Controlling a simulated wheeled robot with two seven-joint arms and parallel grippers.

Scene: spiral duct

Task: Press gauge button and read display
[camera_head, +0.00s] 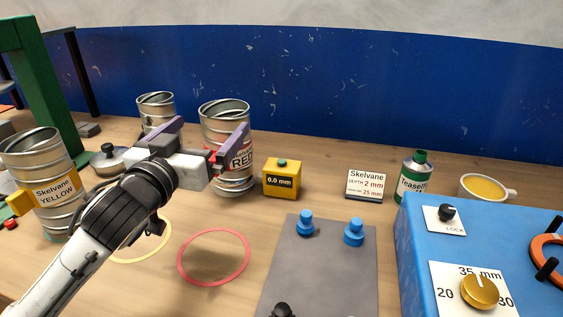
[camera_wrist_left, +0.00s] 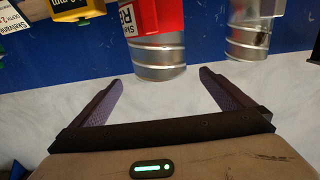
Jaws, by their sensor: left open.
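The gauge is a small yellow box (camera_head: 282,180) with a green button (camera_head: 282,162) on top and a dark display that seems to read 0.0 mm. It stands on the table right of the red-labelled duct. A yellow box, likely the gauge, is cut off at the top left of the left wrist view (camera_wrist_left: 78,8). My left gripper (camera_head: 213,122) is open and empty, raised in front of the RED duct (camera_head: 225,125) and left of the gauge, apart from its button. Its two purple fingers are spread in the left wrist view (camera_wrist_left: 161,78). My right gripper is not seen.
A YELLOW-labelled duct (camera_head: 60,200) stands left, another duct (camera_head: 155,105) behind. A Skelvane card (camera_head: 367,186), green-lidded can (camera_head: 412,178) and yellow-filled cup (camera_head: 487,188) stand right. A grey plate (camera_head: 325,270) with blue knobs and a blue machine (camera_head: 410,250) are in front.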

